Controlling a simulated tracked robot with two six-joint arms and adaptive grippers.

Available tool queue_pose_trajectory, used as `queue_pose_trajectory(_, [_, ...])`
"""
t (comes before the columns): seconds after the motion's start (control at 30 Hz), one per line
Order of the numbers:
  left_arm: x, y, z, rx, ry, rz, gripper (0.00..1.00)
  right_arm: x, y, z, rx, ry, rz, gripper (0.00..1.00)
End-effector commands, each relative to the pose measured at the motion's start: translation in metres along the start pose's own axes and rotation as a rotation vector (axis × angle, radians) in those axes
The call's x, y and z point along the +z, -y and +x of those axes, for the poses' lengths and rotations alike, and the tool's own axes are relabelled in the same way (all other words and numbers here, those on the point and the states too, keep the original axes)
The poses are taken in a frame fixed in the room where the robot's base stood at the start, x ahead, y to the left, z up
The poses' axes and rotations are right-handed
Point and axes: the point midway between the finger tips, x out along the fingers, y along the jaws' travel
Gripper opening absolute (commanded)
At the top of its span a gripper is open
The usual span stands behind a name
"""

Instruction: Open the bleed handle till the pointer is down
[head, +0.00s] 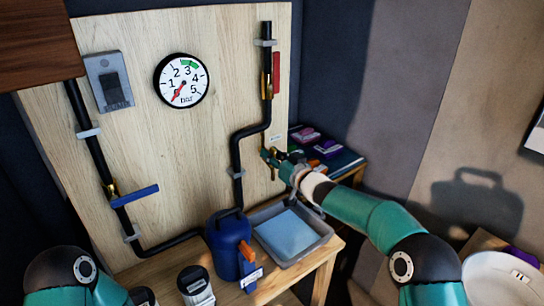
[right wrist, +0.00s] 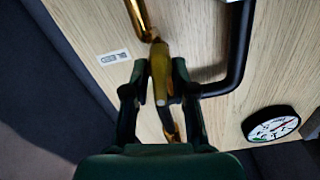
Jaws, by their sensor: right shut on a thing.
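The brass bleed handle (right wrist: 160,72) is between the fingers of my right gripper (right wrist: 158,82), which is shut on it. In the head view my right gripper (head: 271,160) reaches in from the right to the board's lower right edge, and its fingers partly hide the handle. The round white gauge (head: 182,80) is at the top middle of the board. Its red pointer points down and left, below the 1, away from the green band near 3 and 4. The gauge also shows in the right wrist view (right wrist: 271,124). My left gripper is out of view.
Black pipes run over the wooden board (head: 205,140). A red handle (head: 276,75) lies along its pipe; a blue handle (head: 135,196) lies across its pipe. A grey tray (head: 322,232) and a blue jug (head: 228,240) stand on the bench below.

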Motion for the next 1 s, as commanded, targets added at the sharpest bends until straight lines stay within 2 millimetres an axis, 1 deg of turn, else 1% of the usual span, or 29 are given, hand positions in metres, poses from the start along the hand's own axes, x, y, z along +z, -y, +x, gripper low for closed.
queue_pose_trajectory(0.03, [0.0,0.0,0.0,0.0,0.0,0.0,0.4,0.003,-0.002,-0.001,0.004,0.007,0.002,0.0])
queue_pose_trajectory(0.1, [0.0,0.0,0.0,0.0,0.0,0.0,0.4,0.003,-0.002,-0.001,0.004,0.007,0.002,0.0])
queue_pose_trajectory(0.13, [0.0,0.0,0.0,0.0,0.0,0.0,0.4,0.003,-0.002,-0.001,0.004,0.007,0.002,0.31])
queue_pose_trajectory(0.17, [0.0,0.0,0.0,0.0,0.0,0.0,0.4,0.003,-0.002,0.0,0.004,0.006,0.002,0.36])
queue_pose_trajectory(0.2, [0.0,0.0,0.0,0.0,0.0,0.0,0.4,0.003,-0.002,0.0,0.003,0.006,0.002,0.38])
queue_pose_trajectory(0.5, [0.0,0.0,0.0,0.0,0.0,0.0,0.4,0.001,-0.001,-0.001,0.001,0.002,0.002,0.38])
queue_pose_trajectory(0.67, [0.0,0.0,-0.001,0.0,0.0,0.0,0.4,0.001,-0.001,-0.007,0.001,0.004,0.002,0.38])
queue_pose_trajectory(0.77, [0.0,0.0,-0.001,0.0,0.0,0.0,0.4,0.001,-0.001,-0.017,0.0,0.004,0.003,0.38])
queue_pose_trajectory(0.87, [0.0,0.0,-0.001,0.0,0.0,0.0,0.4,0.001,-0.002,-0.031,0.003,0.003,0.003,0.38])
queue_pose_trajectory(1.0, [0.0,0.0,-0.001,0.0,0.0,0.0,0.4,0.001,-0.002,-0.056,0.003,0.005,0.003,0.38])
